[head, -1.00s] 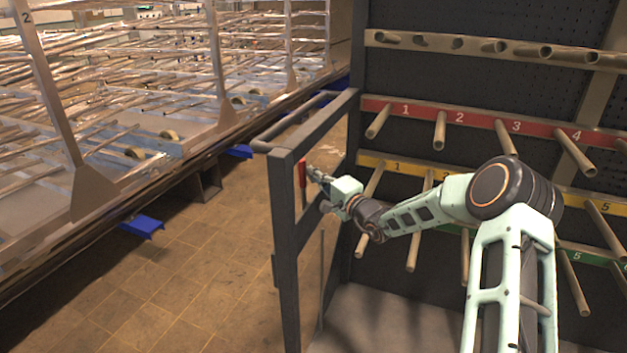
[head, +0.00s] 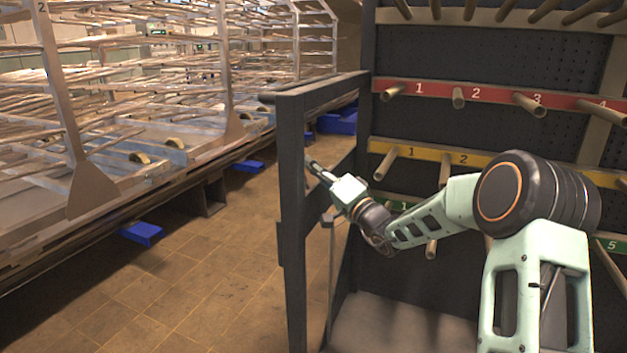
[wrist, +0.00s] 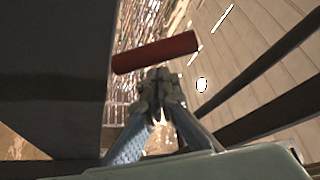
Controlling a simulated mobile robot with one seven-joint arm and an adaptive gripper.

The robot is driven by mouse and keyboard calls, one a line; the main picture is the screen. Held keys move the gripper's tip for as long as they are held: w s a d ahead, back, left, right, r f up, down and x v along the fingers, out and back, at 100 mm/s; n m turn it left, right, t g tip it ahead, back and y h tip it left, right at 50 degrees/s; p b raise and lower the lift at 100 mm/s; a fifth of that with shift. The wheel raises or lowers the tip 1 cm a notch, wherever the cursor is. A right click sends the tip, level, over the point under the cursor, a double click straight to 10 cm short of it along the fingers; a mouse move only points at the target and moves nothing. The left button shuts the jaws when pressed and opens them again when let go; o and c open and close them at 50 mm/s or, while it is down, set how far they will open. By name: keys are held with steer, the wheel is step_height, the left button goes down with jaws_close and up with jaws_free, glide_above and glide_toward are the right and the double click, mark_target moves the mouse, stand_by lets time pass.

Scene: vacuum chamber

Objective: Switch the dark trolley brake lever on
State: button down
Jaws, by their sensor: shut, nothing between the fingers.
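The brake lever shows in the wrist view as a red cylindrical handle (wrist: 155,52), lying slightly tilted across the picture just beyond my fingertips. I cannot tell whether they touch it. In the head view I cannot make out the red handle; the dark trolley's front post (head: 294,215) seems to hide it. My gripper (wrist: 158,78) is shut with nothing between its fingers. In the head view my gripper (head: 313,168) is beside that post, inside the trolley's side frame.
The dark trolley has a pegged back panel with numbered red (head: 445,91), yellow (head: 436,156) and green rails. A long rack of metal rods (head: 150,110) stands at left, with blue pieces (head: 142,233) along its lower edge. Tiled floor (head: 190,290) lies open between.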

steer(key=s+n+b, duration=0.1)
steer(key=b, duration=0.1)
steer(key=f+n+y+b, duration=0.1)
steer(key=b, duration=0.2)
steer(key=shift+s+a+f, duration=0.25)
steer(key=shift+s+a, duration=0.1)
steer(key=shift+s, duration=0.05)
steer(key=shift+s+b, duration=0.1)
steer(key=shift+b, duration=0.25)
